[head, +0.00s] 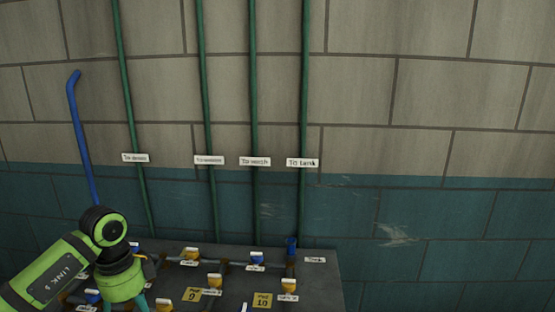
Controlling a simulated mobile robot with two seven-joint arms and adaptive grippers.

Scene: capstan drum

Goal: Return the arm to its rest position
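One of my arms, green with black joints, comes in from the lower left. Its link marked LINK 5 leads to a black joint and a green wrist part pointing down over the left of a dark panel (325,285). The bottom edge of the head view cuts the arm off there, so its gripper does not show. My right arm and gripper are not in view. The arm hides part of the panel's left side and some valves.
The panel carries pipes and valves with yellow handles (214,281) and blue handles (257,257). Green pipes (254,100) run up the wall (430,110), with white labels (303,163). A blue pipe (80,130) stands at the left. The right side is clear.

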